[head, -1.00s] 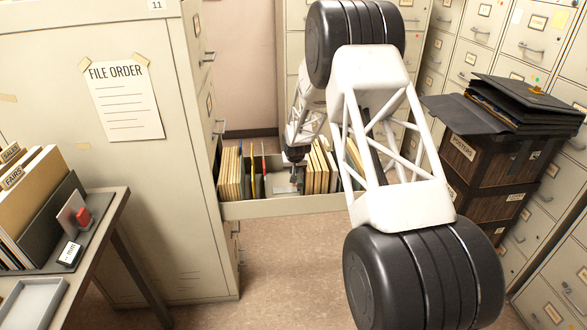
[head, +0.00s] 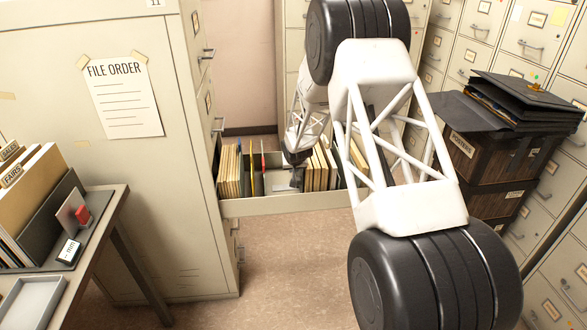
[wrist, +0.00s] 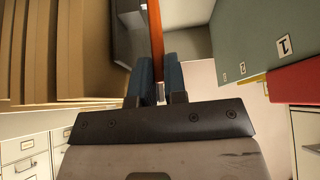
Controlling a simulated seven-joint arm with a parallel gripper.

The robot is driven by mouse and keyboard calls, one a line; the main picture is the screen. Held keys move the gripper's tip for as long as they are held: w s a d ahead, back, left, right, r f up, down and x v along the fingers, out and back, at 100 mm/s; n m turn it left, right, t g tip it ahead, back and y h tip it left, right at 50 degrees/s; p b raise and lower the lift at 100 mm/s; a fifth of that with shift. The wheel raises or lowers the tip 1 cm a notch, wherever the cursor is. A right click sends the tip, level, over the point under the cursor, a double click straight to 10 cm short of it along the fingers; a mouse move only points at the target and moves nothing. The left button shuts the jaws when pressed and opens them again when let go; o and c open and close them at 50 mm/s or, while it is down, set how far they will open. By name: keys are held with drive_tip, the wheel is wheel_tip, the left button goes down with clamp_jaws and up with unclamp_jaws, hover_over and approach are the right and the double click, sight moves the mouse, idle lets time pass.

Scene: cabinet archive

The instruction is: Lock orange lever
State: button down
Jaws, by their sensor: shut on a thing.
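The orange lever (wrist: 156,42) shows in the wrist view as a long thin bar running up between my fingers. My gripper (wrist: 155,78) has its two blue fingertips closed on the lever, one on each side. In the head view the end of my arm reaches down into the open drawer (head: 290,206), between the file groups. My fingers and the lever cannot be made out there. A dark grey block (wrist: 128,32) stands just left of the lever in the wrist view.
Tan folders (wrist: 60,50) stand close on one side of my gripper, and a green divider (wrist: 255,45) and a red one (wrist: 295,82) on the other. Stacked dark boxes (head: 490,165) stand right of my arm. A desk (head: 105,215) is at left.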

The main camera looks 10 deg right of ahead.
drive_tip(key=c, duration=1.2)
unclamp_jaws()
drive_tip(key=shift+o, duration=0.2)
drive_tip(key=shift+s+r, duration=0.1)
drive_tip(key=shift+r, duration=0.05)
drive_tip(key=v, duration=0.7)
drive_tip(key=shift+r, duration=0.25)
drive_tip(key=shift+s, duration=0.1)
drive_tip(key=shift+c, duration=0.3)
